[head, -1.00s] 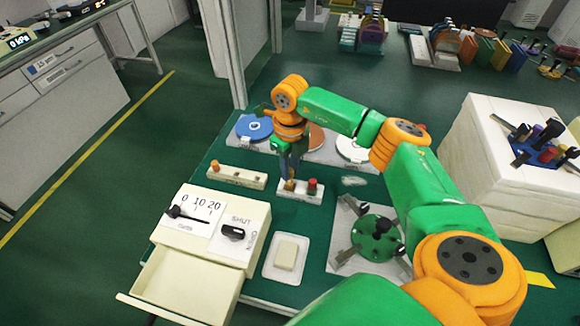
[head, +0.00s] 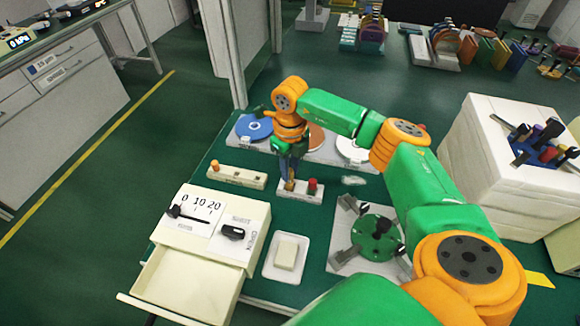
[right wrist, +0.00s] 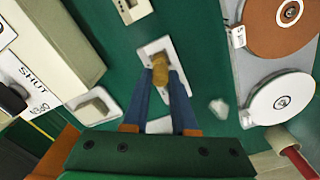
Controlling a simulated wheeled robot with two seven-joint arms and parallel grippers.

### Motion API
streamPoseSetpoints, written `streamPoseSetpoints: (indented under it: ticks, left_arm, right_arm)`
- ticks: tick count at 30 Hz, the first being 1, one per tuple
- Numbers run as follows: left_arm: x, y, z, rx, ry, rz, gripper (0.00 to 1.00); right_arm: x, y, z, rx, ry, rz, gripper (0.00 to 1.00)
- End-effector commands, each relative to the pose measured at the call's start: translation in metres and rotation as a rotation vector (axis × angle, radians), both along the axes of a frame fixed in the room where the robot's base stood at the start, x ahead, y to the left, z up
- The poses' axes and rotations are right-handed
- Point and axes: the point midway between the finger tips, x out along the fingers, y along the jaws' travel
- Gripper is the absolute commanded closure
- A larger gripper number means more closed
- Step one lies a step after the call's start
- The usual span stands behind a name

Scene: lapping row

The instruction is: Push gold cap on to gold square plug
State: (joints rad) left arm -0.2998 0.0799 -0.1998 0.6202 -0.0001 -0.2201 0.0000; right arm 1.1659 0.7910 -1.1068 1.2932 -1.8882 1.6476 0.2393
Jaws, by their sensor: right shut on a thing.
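My right gripper (head: 289,172) is shut on the gold cap (right wrist: 160,70), with its two blue fingers on either side. It points down over the white block (head: 291,194) at the middle of the green table. The gold cap also shows in the head view (head: 290,184), low over the left part of that block. The gold square plug is hidden under the cap and fingers; I cannot tell how far the cap is on it. A red cap (head: 312,186) stands on the block's right part. My left gripper is not in view.
A cream block with an orange peg (head: 214,165) lies to the left. Blue (head: 254,127) and white (head: 354,148) discs stand behind. A cabinet with an open drawer (head: 185,290), a white tray (head: 273,272) and a green round fixture (head: 375,240) are nearer.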

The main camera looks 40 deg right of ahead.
Motion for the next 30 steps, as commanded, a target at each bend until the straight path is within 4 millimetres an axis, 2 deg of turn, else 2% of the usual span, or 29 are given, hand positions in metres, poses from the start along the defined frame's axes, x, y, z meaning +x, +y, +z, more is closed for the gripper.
streamPoseSetpoints:
  ticks: [25, 26, 29, 30]
  left_arm:
    - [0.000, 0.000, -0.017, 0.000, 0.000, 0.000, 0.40]
    - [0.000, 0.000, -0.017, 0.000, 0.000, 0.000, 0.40]
    - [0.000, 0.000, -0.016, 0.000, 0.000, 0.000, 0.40]
    - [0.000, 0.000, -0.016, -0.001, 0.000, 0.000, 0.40]
  right_arm:
    - [0.000, 0.000, -0.023, 0.000, 0.000, 0.000, 1.00]
    - [0.000, 0.000, -0.022, 0.000, 0.000, 0.000, 0.69]
    - [0.000, 0.000, -0.021, 0.000, 0.000, 0.000, 0.42]
    - [0.000, 0.000, -0.021, 0.000, 0.000, 0.000, 0.40]
